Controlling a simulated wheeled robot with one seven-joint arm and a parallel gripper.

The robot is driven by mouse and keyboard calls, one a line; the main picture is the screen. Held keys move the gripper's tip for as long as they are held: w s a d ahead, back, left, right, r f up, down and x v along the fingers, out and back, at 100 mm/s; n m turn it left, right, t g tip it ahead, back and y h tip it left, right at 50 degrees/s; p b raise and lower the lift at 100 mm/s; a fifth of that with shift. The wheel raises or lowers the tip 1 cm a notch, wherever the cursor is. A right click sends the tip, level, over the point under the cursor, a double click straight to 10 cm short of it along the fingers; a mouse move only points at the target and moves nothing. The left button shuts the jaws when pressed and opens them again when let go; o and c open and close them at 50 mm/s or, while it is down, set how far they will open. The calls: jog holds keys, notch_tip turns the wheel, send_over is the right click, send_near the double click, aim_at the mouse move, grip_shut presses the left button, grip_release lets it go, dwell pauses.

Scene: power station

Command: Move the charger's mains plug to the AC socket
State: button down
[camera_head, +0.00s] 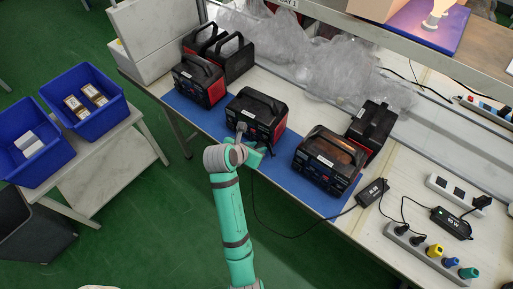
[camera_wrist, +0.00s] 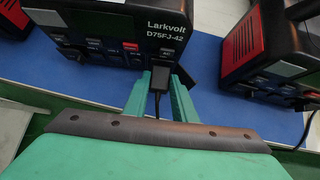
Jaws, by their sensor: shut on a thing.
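My gripper (camera_wrist: 160,85) is shut on a black plug (camera_wrist: 159,78), with its cable trailing back between the green fingers. The plug is at the lower front of the middle black-and-red power station (camera_head: 256,116), marked Larkvolt D75FJ-42; this station also shows in the wrist view (camera_wrist: 100,30). I cannot tell whether the plug sits in a socket or only close to the panel. In the head view my wrist hides the plug and part of the front. A black cable (camera_head: 265,222) runs from my gripper to a black charger brick (camera_head: 372,192) at the right.
Other power stations stand left (camera_head: 200,79) and right (camera_head: 328,160) on the blue mat (camera_head: 298,187). A power strip (camera_head: 420,248) with several coloured plugs and a second charger (camera_head: 452,222) lie at right. Plastic wrap (camera_head: 335,75) is behind. Blue bins (camera_head: 85,98) stand left.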

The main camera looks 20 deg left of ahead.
jog(key=shift+w+d, duration=0.1)
jog(key=shift+w, duration=0.05)
dwell(0.4)
jog(key=c, duration=1.4)
grip_release()
jog(key=v, duration=1)
jog(key=shift+s+r, duration=0.25)
jog(key=shift+r, duration=0.05)
